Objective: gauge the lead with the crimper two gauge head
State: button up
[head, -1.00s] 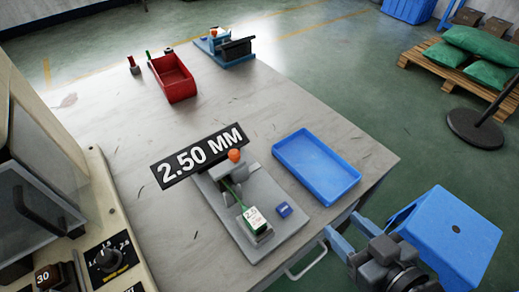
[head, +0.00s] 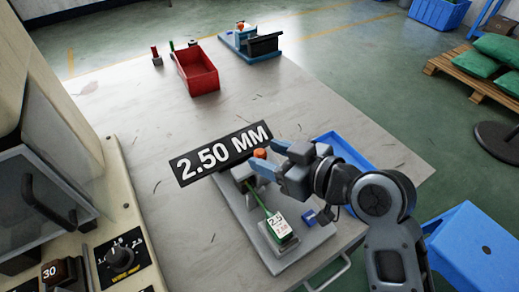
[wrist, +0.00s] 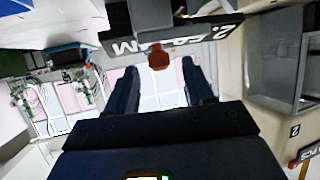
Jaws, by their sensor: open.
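A green lead (head: 259,199) runs from the stand to a block with a white label (head: 279,226) on the plate. My gripper (head: 268,177) is open and empty, with its blue fingers just right of the orange knob. In the wrist view the knob (wrist: 158,57) shows just beyond and between the fingertips (wrist: 160,68); I cannot tell whether they touch it.
A blue tray (head: 343,150) is partly hidden behind my arm. A small blue block (head: 309,217) is on the plate. A red bin (head: 197,72) and another blue-based station (head: 250,42) stand farther back. A cream machine (head: 50,150) stands left. The middle table is clear.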

aim_at(264, 154)
jog(key=shift+x, duration=1.7)
grip_shut()
